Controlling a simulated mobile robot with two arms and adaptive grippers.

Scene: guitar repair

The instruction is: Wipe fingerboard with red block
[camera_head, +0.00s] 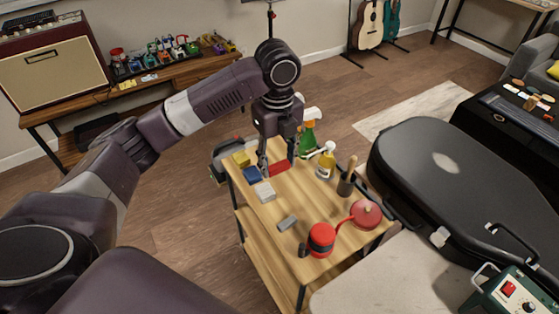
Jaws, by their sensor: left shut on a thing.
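My left gripper (269,161) points down over the far part of a small wooden cart (325,205). It is shut on the red block (280,168), which is at or just above the cart top; I cannot tell whether it touches the wood. The fingers hide part of the block. My right gripper is not in view.
Near the red block lie yellow (241,158), blue (252,174) and pale grey (265,192) blocks. A green spray bottle (307,138), a yellow bottle (326,160) and a dark cup (346,186) stand on the right. A black guitar case (465,190) lies beyond.

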